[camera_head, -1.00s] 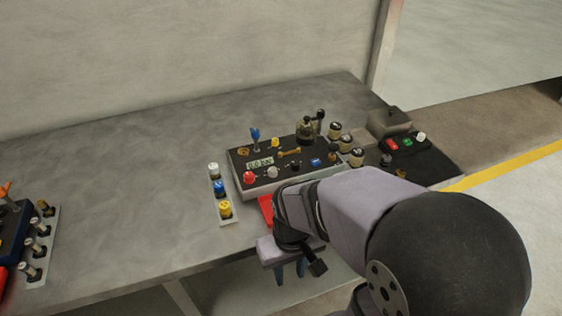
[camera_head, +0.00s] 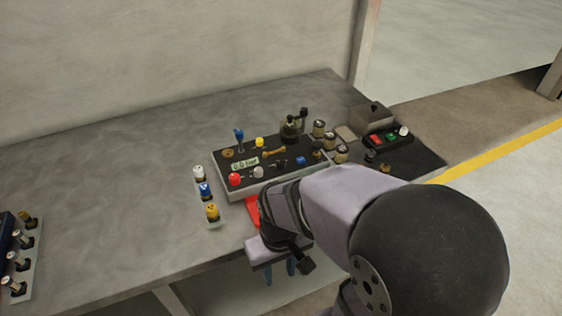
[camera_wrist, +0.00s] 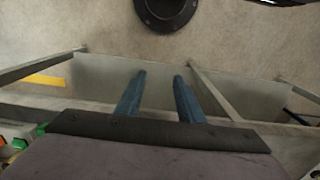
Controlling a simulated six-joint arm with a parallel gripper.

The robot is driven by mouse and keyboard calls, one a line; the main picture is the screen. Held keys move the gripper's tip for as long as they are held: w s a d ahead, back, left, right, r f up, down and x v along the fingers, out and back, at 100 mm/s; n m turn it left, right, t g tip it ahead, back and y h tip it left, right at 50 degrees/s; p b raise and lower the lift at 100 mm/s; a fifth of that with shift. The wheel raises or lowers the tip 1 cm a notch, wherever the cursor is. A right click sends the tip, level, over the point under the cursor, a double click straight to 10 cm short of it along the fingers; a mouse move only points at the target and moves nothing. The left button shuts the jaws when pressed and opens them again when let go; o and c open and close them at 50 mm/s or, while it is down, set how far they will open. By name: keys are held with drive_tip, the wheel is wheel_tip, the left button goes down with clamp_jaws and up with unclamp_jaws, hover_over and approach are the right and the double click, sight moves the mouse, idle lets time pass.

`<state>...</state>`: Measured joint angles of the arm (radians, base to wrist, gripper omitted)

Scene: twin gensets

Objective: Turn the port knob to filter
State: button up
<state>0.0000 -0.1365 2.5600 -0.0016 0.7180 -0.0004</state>
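The main control panel (camera_head: 270,165) sits on the grey bench with several knobs and a small display on its black top. A left-hand panel (camera_head: 6,235) shows only in part at the left edge. I cannot tell which knob is the port knob, as no labels are readable. My gripper (camera_head: 281,269) hangs low at the bench's front edge, fingers pointing down, apart from the knobs. In the wrist view its two blue fingers (camera_wrist: 160,85) are apart with nothing between them.
A strip of white, blue and yellow knobs (camera_head: 205,190) stands left of the main panel. A strip of several knobs (camera_head: 20,258) is at the far left. A red and green button box (camera_head: 388,138) is at the right. The bench (camera_head: 110,190) between the panels is clear.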

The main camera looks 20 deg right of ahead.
drive_tip(key=shift+o, duration=0.3)
drive_tip(key=w+d+r+p, duration=0.1)
drive_tip(key=w+r, duration=0.3)
drive_tip(key=w, duration=0.5)
drive_tip(key=w+d+r+p, duration=0.2)
drive_tip(key=w+d+r, duration=0.1)
drive_tip(key=w, duration=0.6)
drive_tip(key=shift+w+d+r, duration=0.35)
drive_tip(key=shift+d+r, duration=0.05)
drive_tip(key=shift+d, duration=0.25)
wheel_tip(320, 180, up, 3)
drive_tip(key=p, duration=0.3)
hover_over(281, 162)
drive_tip(key=shift+s+a+f, duration=0.2)
drive_tip(key=shift+s+a, duration=0.1)
drive_tip(key=shift+a, duration=0.1)
drive_tip(key=shift+w+d, duration=0.35)
drive_tip(key=shift+f+p, duration=1.5)
drive_tip(key=shift+f, duration=2.15)
drive_tip(key=shift+c, duration=0.4)
drive_tip(key=c, duration=1)
